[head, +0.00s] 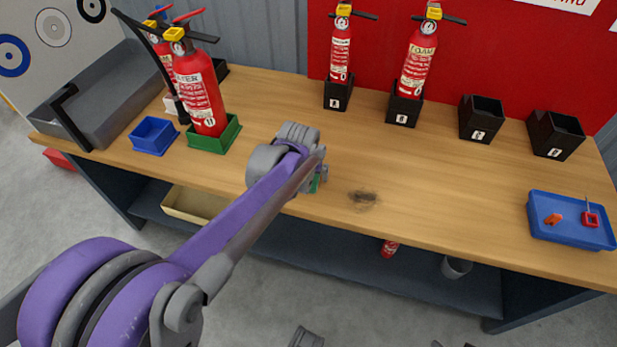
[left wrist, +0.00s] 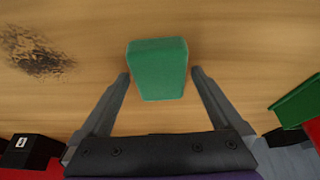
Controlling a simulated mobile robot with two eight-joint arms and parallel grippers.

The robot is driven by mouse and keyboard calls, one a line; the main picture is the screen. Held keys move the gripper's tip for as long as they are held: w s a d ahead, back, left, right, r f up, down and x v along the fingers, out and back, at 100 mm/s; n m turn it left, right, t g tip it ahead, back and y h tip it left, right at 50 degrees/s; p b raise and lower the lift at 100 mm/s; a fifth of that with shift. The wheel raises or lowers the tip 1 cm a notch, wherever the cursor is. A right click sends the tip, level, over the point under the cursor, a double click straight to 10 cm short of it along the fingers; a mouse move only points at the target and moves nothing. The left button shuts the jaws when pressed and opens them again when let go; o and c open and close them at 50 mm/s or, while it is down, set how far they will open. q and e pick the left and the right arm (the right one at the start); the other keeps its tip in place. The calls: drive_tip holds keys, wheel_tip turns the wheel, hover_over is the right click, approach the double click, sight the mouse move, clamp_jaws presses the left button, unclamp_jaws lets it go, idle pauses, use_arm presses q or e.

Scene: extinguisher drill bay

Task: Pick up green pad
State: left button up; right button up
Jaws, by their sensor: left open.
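The green pad (left wrist: 158,68) lies on the wooden bench top in the left wrist view, a small block with a slightly tapered outline. My left gripper (left wrist: 160,75) is open, with one finger on each side of the pad and a gap showing on both sides. In the head view my left gripper (head: 312,172) is over the bench near its front edge, and only a sliver of the green pad (head: 316,184) shows past it. The wrist view does not make clear how far the fingertips are above the bench. My right gripper is not visible.
A dark scorch mark (head: 363,197) is beside the gripper. A red extinguisher (head: 198,92) stands in a green tray (head: 226,138), near a blue tray (head: 153,136). Black holders (head: 481,119) line the back. A blue tool tray (head: 568,233) is at right. The bench's middle is clear.

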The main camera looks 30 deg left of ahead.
use_arm(q)
drive_tip(key=c, duration=1.2)
wheel_tip(320, 180, up, 10)
drive_tip(key=shift+r+p, duration=0.1)
drive_tip(key=shift+p, duration=1.15)
drive_tip(key=shift+c, duration=0.2)
